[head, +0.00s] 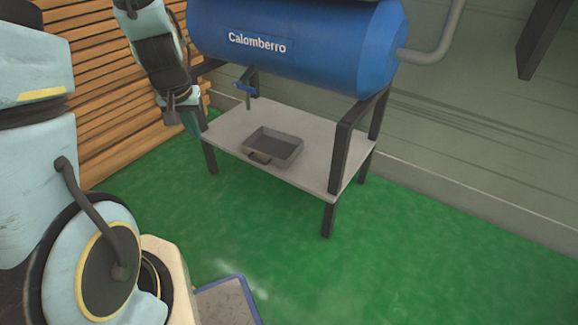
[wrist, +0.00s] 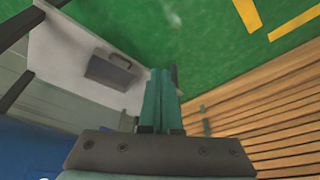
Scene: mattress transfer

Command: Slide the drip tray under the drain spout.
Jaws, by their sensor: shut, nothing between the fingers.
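The grey drip tray (head: 273,155) sits on the light shelf (head: 325,165) under the blue tank, its handle toward the front left. The drain spout (head: 248,98), with a blue valve lever, hangs below the tank, behind and left of the tray; the tray is not directly below it. My gripper (head: 192,124) is shut and empty at the shelf's left end, apart from the tray. In the wrist view, its teal fingers (wrist: 160,76) are together, and the tray (wrist: 106,73) with its handle lies to their left on the shelf. The spout is not visible there.
The blue tank (head: 300,45) stands above the shelf on dark legs (head: 345,150). A slatted wooden wall (head: 95,120) is close behind my arm on the left. The green floor (head: 430,235) in front is mostly clear. A grey pipe (head: 440,40) leaves the tank's right end.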

